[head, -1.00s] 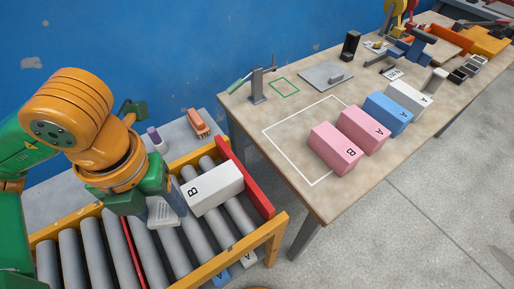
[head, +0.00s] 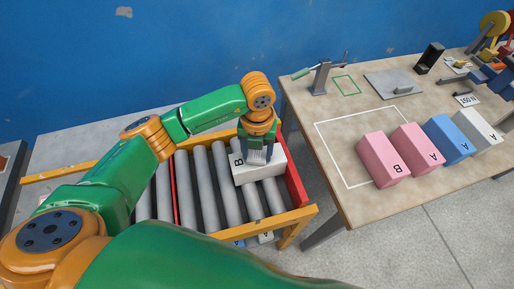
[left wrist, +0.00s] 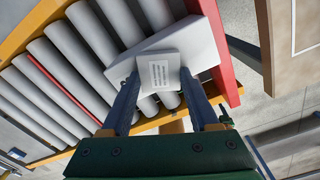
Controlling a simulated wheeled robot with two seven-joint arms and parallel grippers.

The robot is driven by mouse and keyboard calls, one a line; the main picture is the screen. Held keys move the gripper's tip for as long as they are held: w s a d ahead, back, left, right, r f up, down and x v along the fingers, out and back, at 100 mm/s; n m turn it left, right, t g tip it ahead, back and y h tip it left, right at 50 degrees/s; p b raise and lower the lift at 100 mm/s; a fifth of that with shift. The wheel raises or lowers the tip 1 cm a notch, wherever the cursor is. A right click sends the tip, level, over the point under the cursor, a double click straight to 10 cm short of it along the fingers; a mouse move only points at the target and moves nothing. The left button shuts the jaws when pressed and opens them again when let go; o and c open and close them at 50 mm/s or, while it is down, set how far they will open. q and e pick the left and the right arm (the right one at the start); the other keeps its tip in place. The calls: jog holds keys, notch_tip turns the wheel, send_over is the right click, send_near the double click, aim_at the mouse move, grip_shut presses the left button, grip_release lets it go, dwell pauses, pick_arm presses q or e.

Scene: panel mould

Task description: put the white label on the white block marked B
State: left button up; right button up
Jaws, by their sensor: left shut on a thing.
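The white block marked B (head: 270,172) lies on the grey rollers of the conveyor, near its red end stop. It also shows in the left wrist view (left wrist: 193,38). My left gripper (head: 257,154) is over the block, pointing down, and is shut on the white label. The white label (left wrist: 158,72), with small dark print, sits between the two fingers and overlaps the block's top in the left wrist view. I cannot tell whether the label touches the block. My right gripper is not in view.
The conveyor has an orange frame (head: 290,217) and a red end stop (head: 294,178). The table (head: 352,206) to the right holds pink blocks (head: 380,160), a blue block (head: 447,139), another white block (head: 479,130) and a white outline. Other blocks show below the conveyor.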

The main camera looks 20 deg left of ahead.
aim_at(258, 155)
pick_arm(q)
jog(key=shift+f, duration=0.1)
jog(key=o, duration=0.9)
jog(key=shift+w+d+f, duration=0.1)
jog(key=shift+f, duration=0.05)
jog(key=o, duration=0.4)
jog(key=shift+o, duration=0.2)
jog(key=shift+r, duration=0.25)
notch_tip(258, 155, up, 7)
jog(key=shift+f+b, duration=0.1)
jog(key=shift+b, duration=0.95)
notch_tip(258, 155, up, 5)
jog(key=shift+r+p, duration=0.15)
jog(key=shift+p, duration=0.2)
